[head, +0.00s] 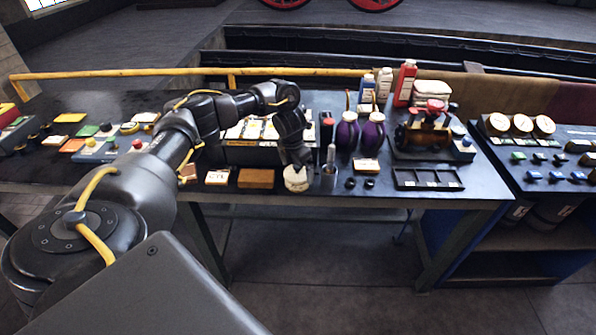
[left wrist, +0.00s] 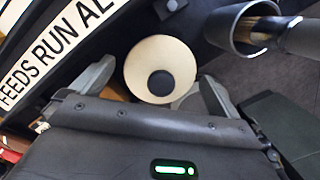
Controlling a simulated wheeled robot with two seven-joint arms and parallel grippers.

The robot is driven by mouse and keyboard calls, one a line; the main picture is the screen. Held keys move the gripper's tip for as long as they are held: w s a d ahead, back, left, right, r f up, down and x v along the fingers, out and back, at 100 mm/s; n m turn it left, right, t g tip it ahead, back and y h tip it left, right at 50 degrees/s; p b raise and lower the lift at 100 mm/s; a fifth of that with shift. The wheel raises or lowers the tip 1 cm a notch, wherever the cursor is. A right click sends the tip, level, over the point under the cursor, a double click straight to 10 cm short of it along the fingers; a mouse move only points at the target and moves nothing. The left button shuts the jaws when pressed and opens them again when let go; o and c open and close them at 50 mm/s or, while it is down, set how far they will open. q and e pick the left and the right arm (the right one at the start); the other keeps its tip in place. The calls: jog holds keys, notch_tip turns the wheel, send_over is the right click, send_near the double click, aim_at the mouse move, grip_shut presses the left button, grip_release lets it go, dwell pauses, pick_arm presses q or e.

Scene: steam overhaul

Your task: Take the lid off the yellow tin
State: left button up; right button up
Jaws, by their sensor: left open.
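A round, pale yellow tin (head: 297,181) stands near the front edge of the bench in the head view. My left gripper (head: 296,163) is directly above the tin, pointing down. In the left wrist view the open left gripper (left wrist: 157,83) has one finger to each side of the lid, with nothing held. Whether the fingers touch the lid cannot be told. My right gripper is not in view.
A grey cup with brushes (head: 329,177) stands close to the right of the tin; it also shows in the left wrist view (left wrist: 240,42). A brown block (head: 256,178) lies to the left. Purple bottles (head: 347,133) and a dark tray (head: 428,179) are farther right.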

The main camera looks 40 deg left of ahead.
pick_arm(q)
jog(key=shift+s, duration=0.1)
jog(key=c, duration=0.9)
jog(key=shift+r, duration=0.1)
